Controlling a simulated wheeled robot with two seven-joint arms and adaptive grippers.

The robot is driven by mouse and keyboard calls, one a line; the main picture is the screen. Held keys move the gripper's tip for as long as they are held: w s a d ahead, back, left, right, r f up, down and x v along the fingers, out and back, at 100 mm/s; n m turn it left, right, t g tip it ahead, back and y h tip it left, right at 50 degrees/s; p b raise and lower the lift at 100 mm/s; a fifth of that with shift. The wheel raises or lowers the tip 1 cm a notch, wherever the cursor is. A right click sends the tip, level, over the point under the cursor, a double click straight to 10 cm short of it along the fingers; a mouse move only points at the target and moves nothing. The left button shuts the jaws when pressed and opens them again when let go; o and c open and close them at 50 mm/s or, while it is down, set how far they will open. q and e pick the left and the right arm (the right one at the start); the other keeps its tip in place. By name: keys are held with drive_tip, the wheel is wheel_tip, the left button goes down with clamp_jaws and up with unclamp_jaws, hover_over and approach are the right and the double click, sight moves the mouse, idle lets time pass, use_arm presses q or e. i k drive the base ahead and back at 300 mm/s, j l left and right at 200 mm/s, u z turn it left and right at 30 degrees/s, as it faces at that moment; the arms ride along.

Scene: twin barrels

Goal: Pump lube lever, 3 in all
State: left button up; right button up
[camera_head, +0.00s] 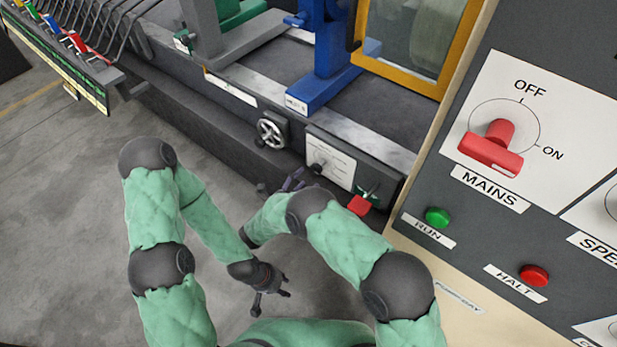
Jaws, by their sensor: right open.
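A small red handle (360,206), which may be the lube lever, sticks out low on the machine's front beside a white label plate (331,158). Its label is too small to read. My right gripper (291,181) is open at the machine's lower front, left of the red handle and below the label plate. My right forearm partly hides it, and it looks apart from the handle. My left gripper (271,293) hangs low over the floor, away from the machine, with its fingers apart and empty.
A handwheel (270,132) juts from the machine front. A control panel with a red MAINS switch (492,148), green RUN button (438,217) and red HALT button (534,275) stands at right. Coloured levers (76,42) are at upper left. The grey floor at left is clear.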

sight(360, 206)
drive_tip(key=k+j, duration=0.8)
drive_tip(key=j, duration=0.1)
